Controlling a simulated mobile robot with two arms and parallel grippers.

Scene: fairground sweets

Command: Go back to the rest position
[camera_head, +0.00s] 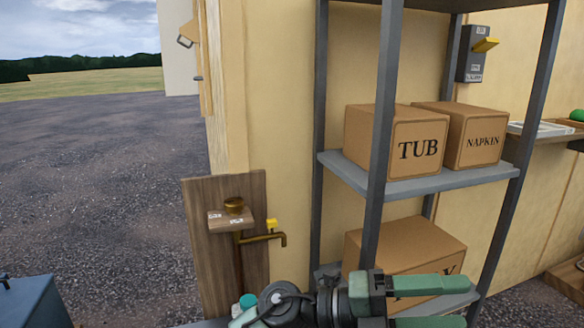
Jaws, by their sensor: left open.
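My left gripper (462,304) shows at the bottom of the head view, right of centre. Its arm comes in along the bottom edge, with a dark wrist and green fingers pointing right. The fingers are apart and I see nothing held between them. The gripper appears in front of the lower part of a grey metal shelf rack (420,186) and covers part of a box there. The lower finger is partly cut off by the frame edge. My right gripper is not in view.
The rack bears a TUB box (418,149), a NAPKIN box (482,140) and a lower, partly hidden box (400,245). A brass tap (275,238) sits on a wooden board left of the rack. Open gravel (95,180) lies left, with a blue box-like object (35,302) at lower left.

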